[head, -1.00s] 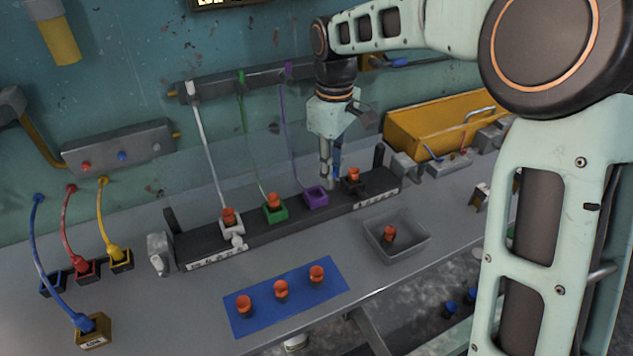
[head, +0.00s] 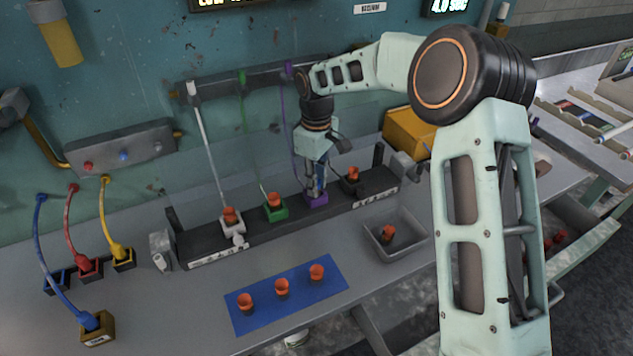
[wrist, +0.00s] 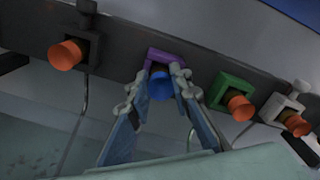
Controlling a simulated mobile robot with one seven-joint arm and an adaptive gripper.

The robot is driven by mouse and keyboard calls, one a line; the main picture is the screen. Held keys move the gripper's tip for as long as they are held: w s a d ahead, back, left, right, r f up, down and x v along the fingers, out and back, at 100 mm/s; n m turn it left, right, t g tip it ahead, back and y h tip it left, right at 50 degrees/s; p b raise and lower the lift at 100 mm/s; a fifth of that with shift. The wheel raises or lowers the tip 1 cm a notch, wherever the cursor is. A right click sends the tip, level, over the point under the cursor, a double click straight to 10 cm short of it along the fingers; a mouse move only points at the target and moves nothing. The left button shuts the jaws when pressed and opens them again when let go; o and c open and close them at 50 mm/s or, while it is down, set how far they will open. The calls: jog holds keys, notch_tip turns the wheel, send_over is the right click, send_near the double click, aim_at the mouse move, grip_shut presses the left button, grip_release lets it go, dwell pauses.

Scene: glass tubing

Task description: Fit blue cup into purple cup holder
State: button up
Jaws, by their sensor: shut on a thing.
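The purple cup holder (head: 317,199) sits on the dark rack, between the green holder and a black one. In the wrist view the purple holder (wrist: 166,57) lies just beyond my fingertips. My gripper (head: 318,188) is directly above it, pointing down. In the wrist view my gripper (wrist: 160,82) is shut on the blue cup (wrist: 160,84), which overlaps the purple holder's opening. I cannot tell whether the cup is inside the holder or just above it. In the head view the fingers mostly hide the cup.
Orange cups sit in the white holder (head: 232,223), green holder (head: 275,212) and black holder (head: 352,185). A blue mat (head: 262,311) bears three orange cups. A grey bin (head: 375,243) holds another. A yellow box (head: 402,132) stands behind my arm.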

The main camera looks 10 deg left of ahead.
jog(key=o, duration=0.9)
jog(key=shift+f, duration=0.1)
jog(key=shift+o, duration=0.2)
notch_tip(320, 180, up, 12)
jog(key=shift+r, duration=0.2)
